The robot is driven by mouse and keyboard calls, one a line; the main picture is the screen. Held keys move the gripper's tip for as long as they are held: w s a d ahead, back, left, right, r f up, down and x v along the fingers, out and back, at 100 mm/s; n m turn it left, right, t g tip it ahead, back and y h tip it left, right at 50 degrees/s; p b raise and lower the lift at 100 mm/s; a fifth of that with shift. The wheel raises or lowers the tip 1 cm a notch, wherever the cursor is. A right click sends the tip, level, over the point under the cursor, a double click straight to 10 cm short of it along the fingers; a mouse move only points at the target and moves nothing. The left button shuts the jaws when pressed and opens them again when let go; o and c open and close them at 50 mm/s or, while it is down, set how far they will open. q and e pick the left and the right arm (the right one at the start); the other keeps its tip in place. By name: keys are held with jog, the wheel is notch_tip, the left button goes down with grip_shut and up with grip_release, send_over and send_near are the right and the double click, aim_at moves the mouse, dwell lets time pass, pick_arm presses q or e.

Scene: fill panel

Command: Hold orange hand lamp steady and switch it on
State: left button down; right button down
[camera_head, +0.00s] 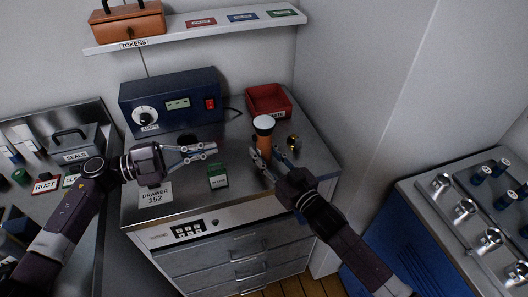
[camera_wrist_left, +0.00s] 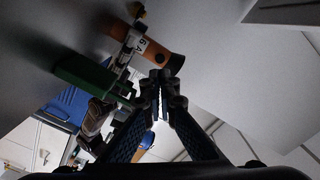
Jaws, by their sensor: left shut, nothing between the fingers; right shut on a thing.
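The orange hand lamp (camera_head: 263,137) stands upright near the right end of the metal cabinet top, with a pale round head. My right gripper (camera_head: 266,154) is shut on its lower body. The lamp also shows in the left wrist view (camera_wrist_left: 160,54), partly hidden by the right gripper's fingers. My left gripper (camera_head: 214,150) is shut and empty, left of the lamp and clearly apart from it in the head view. Its fingertips meet in the left wrist view (camera_wrist_left: 161,78). I cannot make out the lamp's switch or whether it is lit.
A small green box (camera_head: 218,176) stands between my grippers, towards the front. A blue power unit (camera_head: 170,103) with a red switch stands behind. A red bin (camera_head: 268,100) sits behind the lamp, and a small brass-coloured object (camera_head: 293,142) to its right. A shelf (camera_head: 200,30) hangs above.

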aim_at(254, 138)
dwell(0.5)
pick_arm(q)
jog(key=w+a+r+n+t+y, duration=0.25)
jog(key=r+n+t, duration=0.25)
jog(key=n+t, duration=0.3)
jog(key=w+a+r+n+t+y, duration=0.1)
jog(key=w+r+n+t+y, duration=0.3)
jog(key=n, duration=0.6)
jog(key=s+d+f+n+g+y, duration=0.2)
jog(key=s+d+f+n+y, duration=0.15)
jog(key=s+f+n, duration=0.65)
jog(key=w+d+r+n, duration=0.2)
jog(key=w+d, duration=0.3)
jog(key=d, duration=0.3)
jog(key=shift+d, duration=0.15)
